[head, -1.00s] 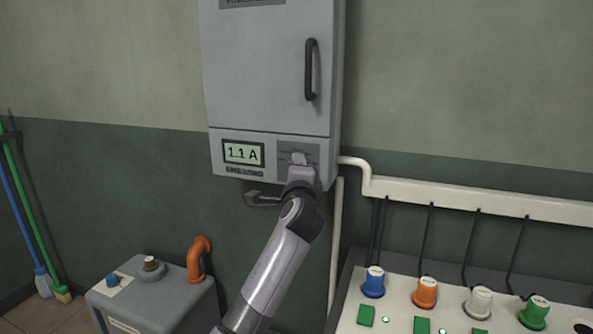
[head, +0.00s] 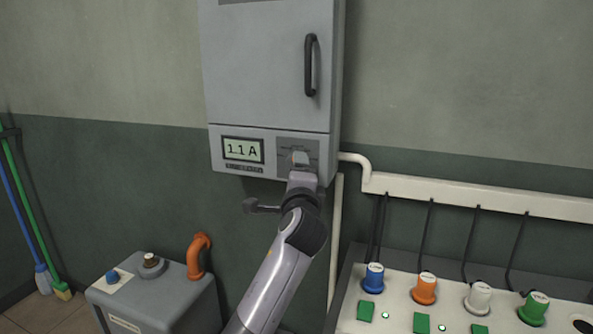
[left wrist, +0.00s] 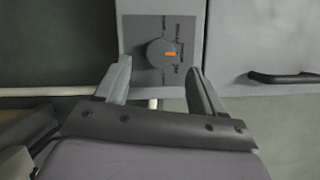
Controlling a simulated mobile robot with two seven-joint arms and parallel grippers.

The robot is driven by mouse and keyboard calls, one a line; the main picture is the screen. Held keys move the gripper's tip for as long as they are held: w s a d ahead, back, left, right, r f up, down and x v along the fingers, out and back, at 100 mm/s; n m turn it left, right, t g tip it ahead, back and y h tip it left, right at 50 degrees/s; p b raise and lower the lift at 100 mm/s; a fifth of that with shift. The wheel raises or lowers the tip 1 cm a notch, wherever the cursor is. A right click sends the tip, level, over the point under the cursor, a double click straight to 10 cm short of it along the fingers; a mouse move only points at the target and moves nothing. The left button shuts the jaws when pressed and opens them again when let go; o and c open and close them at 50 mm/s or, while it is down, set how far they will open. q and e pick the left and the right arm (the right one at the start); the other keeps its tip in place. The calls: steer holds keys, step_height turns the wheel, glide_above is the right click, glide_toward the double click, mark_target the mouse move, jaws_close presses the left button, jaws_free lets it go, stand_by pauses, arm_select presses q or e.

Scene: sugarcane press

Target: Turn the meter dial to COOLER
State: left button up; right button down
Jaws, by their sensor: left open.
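The meter dial (left wrist: 158,54) is a dark round knob with an orange mark, on a grey plate with small labels too blurred to read. In the left wrist view the orange mark points right. My left gripper (left wrist: 158,78) is open, its fingers to either side below the dial, with a visible gap to the knob. In the head view my left gripper (head: 301,163) is in front of the dial plate (head: 284,145) and partly hides the dial. The meter display (head: 243,150) beside it reads 1.1 A. My right gripper is not in view.
The grey cabinet (head: 268,65) has a dark door handle (head: 311,65) above the dial. A control panel (head: 400,312) with coloured knobs stands at lower right. A grey box (head: 165,300) with an orange pipe (head: 198,257) stands at lower left.

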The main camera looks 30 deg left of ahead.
arm_select(q)
steer(key=v, duration=0.3)
stand_by(0.5)
steer(key=s+d+f+n+g+h, duration=0.25)
steer(key=s+f, duration=0.35)
steer(key=f, duration=0.4)
steer(key=s+d+f+n+g+h, duration=0.1)
steer(key=s+f+n+g+h, duration=0.2)
steer(key=s+f, duration=0.55)
steer(key=s+d+f+n+g+h, duration=0.35)
steer(key=s+f, duration=0.25)
steer(key=s, duration=0.4)
steer(key=s+d+f+n+g+h, duration=0.2)
steer(key=s+d+f+g, duration=0.15)
steer(key=s+f, duration=0.5)
steer(key=w+d+f+t+h+p, duration=0.2)
steer(key=w+d+f+t+p, duration=0.1)
steer(key=t, duration=0.4)
steer(key=shift+w+m+t+p, duration=0.3)
steer(key=shift+w+t+p, duration=0.1)
steer(key=shift+w, duration=0.35)
